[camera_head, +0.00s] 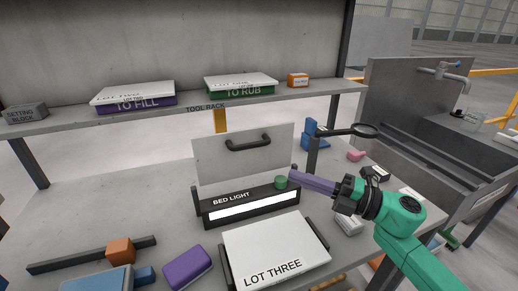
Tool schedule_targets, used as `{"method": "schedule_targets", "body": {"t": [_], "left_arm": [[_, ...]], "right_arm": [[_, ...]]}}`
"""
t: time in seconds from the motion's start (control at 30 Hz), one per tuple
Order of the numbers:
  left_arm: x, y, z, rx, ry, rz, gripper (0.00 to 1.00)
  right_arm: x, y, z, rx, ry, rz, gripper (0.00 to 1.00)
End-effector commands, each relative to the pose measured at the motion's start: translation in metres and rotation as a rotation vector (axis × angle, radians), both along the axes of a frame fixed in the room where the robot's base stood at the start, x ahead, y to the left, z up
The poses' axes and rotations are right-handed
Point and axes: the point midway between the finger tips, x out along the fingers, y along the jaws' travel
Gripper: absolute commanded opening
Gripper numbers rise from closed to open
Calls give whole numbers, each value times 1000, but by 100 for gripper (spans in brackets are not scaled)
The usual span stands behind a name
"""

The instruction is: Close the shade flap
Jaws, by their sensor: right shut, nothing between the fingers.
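The shade flap (245,165) is a pale grey panel with a black handle (248,142). It stands upright, tilted slightly, behind the black bed light box (248,204), whose front has a bright white strip. A small green knob (281,183) sits on the right end of the bed light. My right gripper (294,176), on a green arm from the lower right, has purple fingers that are shut and empty. Its tips are just right of the green knob; I cannot tell whether they touch it. The flap's lower edge is hidden behind the light. My left gripper is not in view.
A white-lidded LOT THREE box (275,252) lies in front of the light. A purple block (187,268) and orange cube (120,251) are at the left front. A magnifier (365,131) stands right of the flap. The tool rack shelf (190,112) runs behind. The slab's left is clear.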

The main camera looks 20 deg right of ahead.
Motion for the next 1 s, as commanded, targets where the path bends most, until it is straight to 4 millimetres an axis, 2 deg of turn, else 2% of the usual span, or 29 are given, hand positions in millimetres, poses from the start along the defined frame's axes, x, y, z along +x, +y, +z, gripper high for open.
{"method": "schedule_targets", "body": {"t": [0.03, 0.1, 0.17, 0.27, 0.37, 0.5, 0.6, 1.0], "left_arm": [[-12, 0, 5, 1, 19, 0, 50], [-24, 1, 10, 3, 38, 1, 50], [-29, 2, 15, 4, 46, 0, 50], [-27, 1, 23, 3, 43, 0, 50], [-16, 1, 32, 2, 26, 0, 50], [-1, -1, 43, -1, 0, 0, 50], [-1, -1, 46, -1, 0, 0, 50], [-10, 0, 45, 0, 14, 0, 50]], "right_arm": [[6, 7, 7, -1, -4, 2, 0], [16, 19, 10, 0, -4, 2, 0], [25, 29, 12, 0, -5, 0, 0], [39, 46, 15, 1, -5, 0, 0], [53, 63, 18, 1, -5, 0, 0], [78, 62, 21, 2, -2, -4, 0], [87, 63, 20, 1, -1, -2, 0], [90, 64, 19, 0, 1, -1, 0]]}}
